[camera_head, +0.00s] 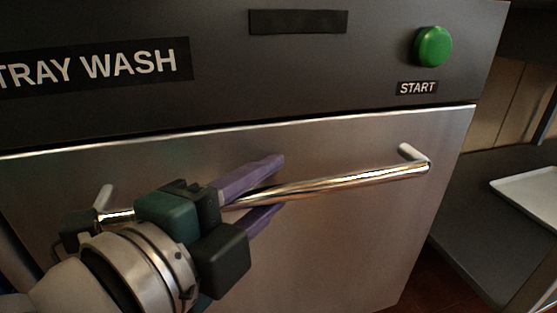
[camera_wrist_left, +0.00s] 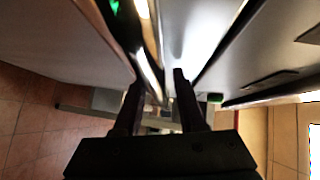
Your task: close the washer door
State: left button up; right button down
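The washer door (camera_head: 340,245) is a brushed-metal front below the dark control panel. Its top edge runs along the panel's lower edge with a thin dark line between them. I cannot tell whether the door is fully flush. A chrome bar handle (camera_head: 350,182) crosses the door. My left gripper (camera_head: 265,192) is at the handle's left part, with one purple finger above the bar and one below. The fingers stand apart, with the bar between them. In the left wrist view the two dark fingers (camera_wrist_left: 158,95) are also spread. My right gripper is not in view.
The dark panel (camera_head: 220,100) carries a TRAY WASH label, a START label and a round green button (camera_head: 432,46). At the right is a dark shelf (camera_head: 480,215) with a white tray (camera_head: 530,190) on it. A tiled floor (camera_wrist_left: 35,125) shows in the left wrist view.

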pick_arm(q)
jog(key=shift+o, duration=0.7)
jog(key=shift+s+d, duration=0.1)
jog(key=shift+s, duration=0.05)
jog(key=shift+s+r, duration=0.1)
jog(key=shift+s, duration=0.1)
jog(key=p+v, duration=0.3)
jog(key=v, duration=0.6)
jog(key=shift+s+a+p, duration=0.2)
jog(key=shift+a+p, duration=0.05)
jog(key=shift+p, duration=0.05)
